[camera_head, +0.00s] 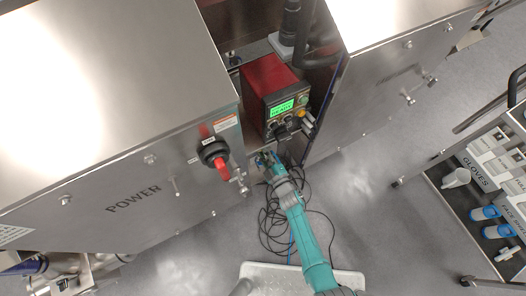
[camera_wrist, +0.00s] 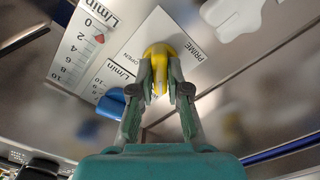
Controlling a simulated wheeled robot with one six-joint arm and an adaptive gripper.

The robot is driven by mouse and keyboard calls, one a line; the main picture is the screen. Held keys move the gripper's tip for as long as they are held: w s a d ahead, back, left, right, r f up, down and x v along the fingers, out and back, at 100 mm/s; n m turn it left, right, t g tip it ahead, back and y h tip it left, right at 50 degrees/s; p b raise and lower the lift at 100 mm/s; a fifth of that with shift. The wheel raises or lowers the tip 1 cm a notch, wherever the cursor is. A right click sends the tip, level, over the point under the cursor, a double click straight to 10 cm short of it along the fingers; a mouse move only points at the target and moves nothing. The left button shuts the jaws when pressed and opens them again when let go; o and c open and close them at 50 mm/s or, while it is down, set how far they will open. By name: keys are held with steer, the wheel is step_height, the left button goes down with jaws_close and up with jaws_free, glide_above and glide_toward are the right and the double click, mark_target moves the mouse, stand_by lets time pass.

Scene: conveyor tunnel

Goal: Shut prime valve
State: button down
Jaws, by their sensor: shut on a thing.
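The prime valve (camera_wrist: 158,54) has a yellow handle on a white plate (camera_wrist: 190,40) lettered PRIME and OPEN, seen in the wrist view. My gripper (camera_wrist: 159,85) is shut on the yellow handle, with one finger on each side of it. In the head view my gripper (camera_head: 265,160) reaches into the gap between two steel cabinets, below the red unit. The valve itself cannot be made out in the head view.
A blue knob (camera_wrist: 112,103) and flow scales (camera_wrist: 78,45) marked L/min sit left of the valve. The red unit (camera_head: 268,82) has a lit green screen (camera_head: 282,107). A red-handled switch (camera_head: 221,168) is on the left cabinet (camera_head: 125,175). Black cables (camera_head: 272,225) lie on the floor.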

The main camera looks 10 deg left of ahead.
steer(key=c, duration=1.1)
jaws_free()
steer(key=shift+c, duration=0.2)
steer(key=v, duration=1.2)
